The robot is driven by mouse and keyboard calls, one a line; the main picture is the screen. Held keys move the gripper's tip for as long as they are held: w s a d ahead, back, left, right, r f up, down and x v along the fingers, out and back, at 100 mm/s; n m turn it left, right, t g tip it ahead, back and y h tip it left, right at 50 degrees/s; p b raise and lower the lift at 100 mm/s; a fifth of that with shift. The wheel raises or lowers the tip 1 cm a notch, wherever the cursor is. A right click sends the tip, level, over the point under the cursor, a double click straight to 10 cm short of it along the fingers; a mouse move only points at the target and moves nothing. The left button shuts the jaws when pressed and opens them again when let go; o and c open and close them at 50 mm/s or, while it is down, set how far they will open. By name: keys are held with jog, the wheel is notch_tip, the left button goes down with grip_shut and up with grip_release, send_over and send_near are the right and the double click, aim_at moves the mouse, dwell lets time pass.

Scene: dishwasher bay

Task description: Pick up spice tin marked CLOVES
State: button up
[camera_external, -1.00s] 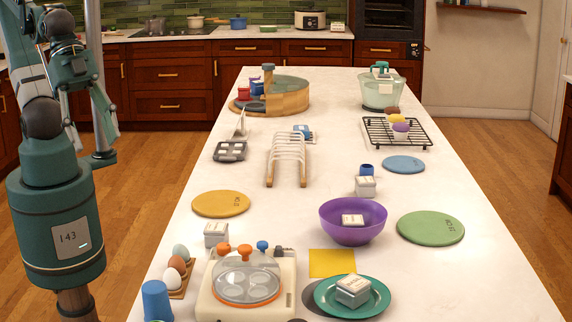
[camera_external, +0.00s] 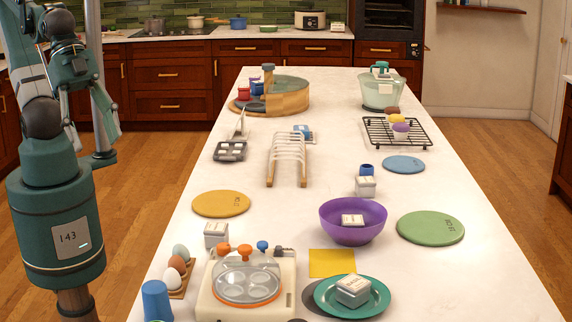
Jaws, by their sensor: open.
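Several white spice tins with small dark labels stand on the long white counter. One tin (camera_external: 353,290) lies on a teal plate at the front, one tin (camera_external: 353,221) is inside the purple bowl (camera_external: 352,236), one tin (camera_external: 216,235) stands behind the egg cooker, and one tin (camera_external: 365,187) stands behind the bowl. The labels are too small to read, so I cannot tell which is CLOVES. My gripper (camera_external: 92,135) hangs at the far left, off the counter and well apart from the tins. It is open and empty.
The egg cooker (camera_external: 225,303), eggs and a blue cup (camera_external: 157,300) crowd the front left. A white rack (camera_external: 287,152) stands mid-counter, with a wire rack (camera_external: 424,139) to its right. Round mats lie flat at both sides. The front right counter is clear.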

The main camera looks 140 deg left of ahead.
jog(key=w+a+r+n+g+y, duration=0.1)
jog(key=w+a+r+n+g, duration=0.3)
jog(key=w+a, duration=0.95)
jog(key=w+a+f+n, duration=0.1)
jog(key=w+a, duration=0.4)
jog(key=a, duration=0.4)
jog(key=w+a+f+n, duration=0.1)
jog(key=w+a, duration=0.3)
jog(key=a, duration=0.6)
jog(key=n+g+h, duration=0.1)
jog(key=n+g, duration=0.2)
jog(key=n, duration=0.1)
send_over(367, 180)
jog(key=f, duration=1.4)
jog(key=f+p, duration=0.1)
jog(key=f, duration=0.6)
jog(key=shift+w+d+f, duration=0.15)
jog(key=shift+d+f, duration=0.15)
jog(key=shift+d, duration=0.1)
jog(key=shift+s+a+f, duration=0.25)
jog(key=shift+a+f, duration=0.1)
jog(key=shift+a, duration=0.05)
jog(key=shift+f, duration=0.15)
jog(key=shift+f, duration=1.15)
